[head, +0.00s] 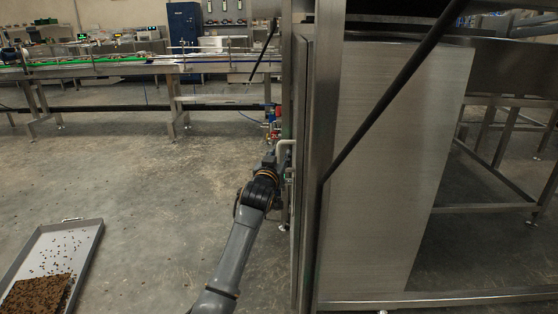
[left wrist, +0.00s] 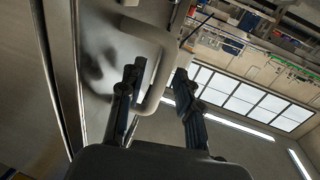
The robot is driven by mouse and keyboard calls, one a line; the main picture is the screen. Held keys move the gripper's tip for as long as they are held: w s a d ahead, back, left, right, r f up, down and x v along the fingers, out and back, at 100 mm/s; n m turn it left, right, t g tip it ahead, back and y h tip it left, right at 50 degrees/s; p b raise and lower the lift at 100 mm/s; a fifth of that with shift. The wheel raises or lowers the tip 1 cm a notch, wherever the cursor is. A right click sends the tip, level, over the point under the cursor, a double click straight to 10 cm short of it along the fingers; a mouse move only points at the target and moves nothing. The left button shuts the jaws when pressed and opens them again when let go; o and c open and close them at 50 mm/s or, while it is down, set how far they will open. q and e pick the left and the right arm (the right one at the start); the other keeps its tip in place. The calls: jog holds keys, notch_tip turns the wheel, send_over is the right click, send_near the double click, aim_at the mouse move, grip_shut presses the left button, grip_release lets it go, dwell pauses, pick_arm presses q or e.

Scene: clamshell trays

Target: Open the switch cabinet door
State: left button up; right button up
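A tall steel cabinet door (head: 302,170) stands nearly edge-on right of the middle in the head view. Its pale, bent bar handle (head: 286,146) sticks out to the left. In the left wrist view the handle (left wrist: 158,82) curves out from the flat door face (left wrist: 98,50) and passes between the fingers. My left gripper (head: 271,158) is at the handle. In the left wrist view the left gripper (left wrist: 157,75) has its fingers spread, with gaps beside the handle, nearer the left finger. Whether either finger touches it I cannot tell. My right gripper is not in view.
A broad steel side panel (head: 390,160) stands right of the door. A shallow tray (head: 85,245) with small brown pieces lies on the floor at the lower left. A conveyor line (head: 120,68) runs along the back. The floor left of the door is mostly clear.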

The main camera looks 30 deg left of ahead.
pick_arm(q)
grip_shut()
jog(key=shift+a, duration=0.1)
dwell(0.4)
